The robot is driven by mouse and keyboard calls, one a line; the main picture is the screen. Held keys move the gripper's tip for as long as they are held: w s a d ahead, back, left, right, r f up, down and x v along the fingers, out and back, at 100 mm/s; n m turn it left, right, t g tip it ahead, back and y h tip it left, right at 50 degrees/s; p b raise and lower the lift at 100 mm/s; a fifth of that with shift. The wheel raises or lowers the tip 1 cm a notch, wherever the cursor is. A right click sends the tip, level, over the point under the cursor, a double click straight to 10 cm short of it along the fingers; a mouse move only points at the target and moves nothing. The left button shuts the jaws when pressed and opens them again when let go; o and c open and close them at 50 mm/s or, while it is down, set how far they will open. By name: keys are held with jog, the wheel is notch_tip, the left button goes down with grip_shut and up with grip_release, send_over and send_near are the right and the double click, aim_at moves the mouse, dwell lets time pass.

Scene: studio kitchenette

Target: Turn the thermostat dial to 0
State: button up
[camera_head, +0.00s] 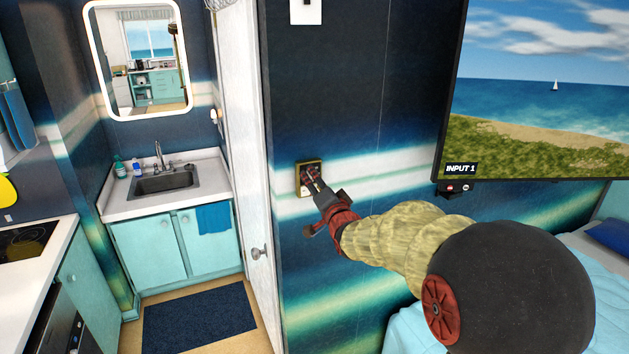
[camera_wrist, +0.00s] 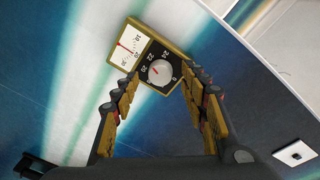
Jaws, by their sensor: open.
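The thermostat (camera_head: 300,181) is a small gold-framed box on the dark blue and white striped wall. In the wrist view the thermostat (camera_wrist: 135,44) appears tilted, with a white gauge at its upper left and a black dial plate with numbers. Its round grey dial (camera_wrist: 161,73) has a red pointer mark; the number it points to is too small to read surely. My gripper (camera_head: 312,180) reaches the thermostat from the right. In the wrist view my gripper (camera_wrist: 166,88) is open, its fingers on either side of the dial. Whether they touch it I cannot tell.
A white door (camera_head: 243,130) stands left of the thermostat wall. A white switch plate (camera_head: 306,12) is above, and a wall screen (camera_head: 540,90) is at right. A bed (camera_head: 590,245) lies below the screen. A sink counter (camera_head: 120,203) is at left.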

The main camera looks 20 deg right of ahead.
jog(key=shift+w, duration=0.65)
jog(key=shift+c, duration=1.4)
jog(key=c, duration=0.8)
grip_shut()
